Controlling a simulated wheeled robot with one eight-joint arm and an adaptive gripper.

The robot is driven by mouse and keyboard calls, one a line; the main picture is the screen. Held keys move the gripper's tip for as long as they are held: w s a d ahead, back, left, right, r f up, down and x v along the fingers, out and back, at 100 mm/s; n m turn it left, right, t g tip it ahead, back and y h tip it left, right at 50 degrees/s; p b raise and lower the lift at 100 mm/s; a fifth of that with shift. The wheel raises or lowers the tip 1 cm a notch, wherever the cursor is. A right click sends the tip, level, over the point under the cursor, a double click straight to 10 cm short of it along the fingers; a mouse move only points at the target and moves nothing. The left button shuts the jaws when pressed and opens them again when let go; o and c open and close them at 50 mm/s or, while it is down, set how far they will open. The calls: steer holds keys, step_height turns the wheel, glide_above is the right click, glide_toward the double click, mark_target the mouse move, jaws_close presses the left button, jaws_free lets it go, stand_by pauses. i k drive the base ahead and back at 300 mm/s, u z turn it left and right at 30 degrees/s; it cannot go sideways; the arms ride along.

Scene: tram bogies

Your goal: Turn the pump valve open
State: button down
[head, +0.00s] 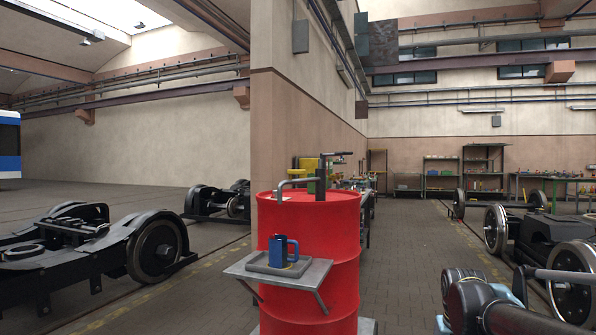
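The pump (320,182) stands upright on top of a red drum (309,240) in the middle of the view. Its grey spout (295,182) reaches left and bends down over the drum's near left side. A dark post rises from the pump body, with a handle (338,154) sticking out to the right at the top. The valve is too small to make out apart from the pump, and I cannot tell its position. My gripper is not in view; only links of my arm show at the lower right, apart from the drum.
A blue mug (284,250) stands on a grey shelf (245,269) at the drum's front, below the spout. Black bogies with wheels stand left (156,249) and right (571,268). Workbenches (553,180) line the back. Paved floor (415,240) is free right of the drum.

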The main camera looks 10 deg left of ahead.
mark_target(292, 173)
steer(key=k, duration=0.4)
steer(key=u, duration=1.45)
steer(key=i, duration=1)
